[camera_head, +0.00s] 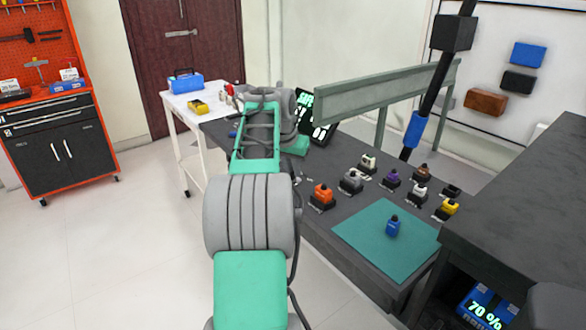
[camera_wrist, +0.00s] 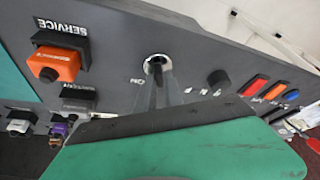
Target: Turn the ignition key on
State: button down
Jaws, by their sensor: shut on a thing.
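The ignition switch shows in the wrist view as a round light ring (camera_wrist: 156,60) in the dark panel, with an "ON" label beside it at the lower left. My gripper (camera_wrist: 158,82) reaches to this switch, and its narrow fingers are shut on the small key there. The key itself is mostly hidden between the fingers, so its angle cannot be told. In the head view my arm covers the gripper, the key and the switch.
An orange block (camera_wrist: 55,64) sits in a holder labelled SERVICE, left of the switch. A black knob (camera_wrist: 218,80) and coloured rocker switches (camera_wrist: 254,85) lie to the right. A blue block (camera_head: 393,227) stands on a teal mat (camera_head: 365,245). A green-grey rail (camera_head: 385,88) stands behind.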

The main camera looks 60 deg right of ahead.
jog(key=shift+r+m+p, duration=0.15)
jog(key=shift+m+p, duration=0.15)
jog(key=shift+p, duration=0.5)
jog(key=shift+w+r+m+g+p, duration=0.15)
jog(key=shift+m+g+p, duration=0.15)
jog(key=shift+m+p, duration=0.5)
jog(key=m+p, duration=0.2)
jog(key=p, duration=0.1)
jog(key=m+g+p, duration=0.1)
jog(key=p, duration=0.3)
jog(key=shift+r+m+g+y, duration=0.1)
jog(key=shift+m+g+y, duration=0.2)
jog(key=shift+m, duration=0.1)
jog(key=m+g+p, duration=0.1)
jog(key=m+p, duration=0.3)
jog(key=p, duration=0.2)
jog(key=shift+y+p, duration=0.4)
jog(key=shift+d+f+m+g+p, duration=0.15)
jog(key=shift+m+g+p, duration=0.25)
jog(key=shift+m+p, duration=0.55)
jog(key=shift+f+p, duration=0.15)
jog(key=shift+p, duration=0.25)
jog(key=shift+f+y, duration=0.1)
jog(key=shift+y, duration=0.2)
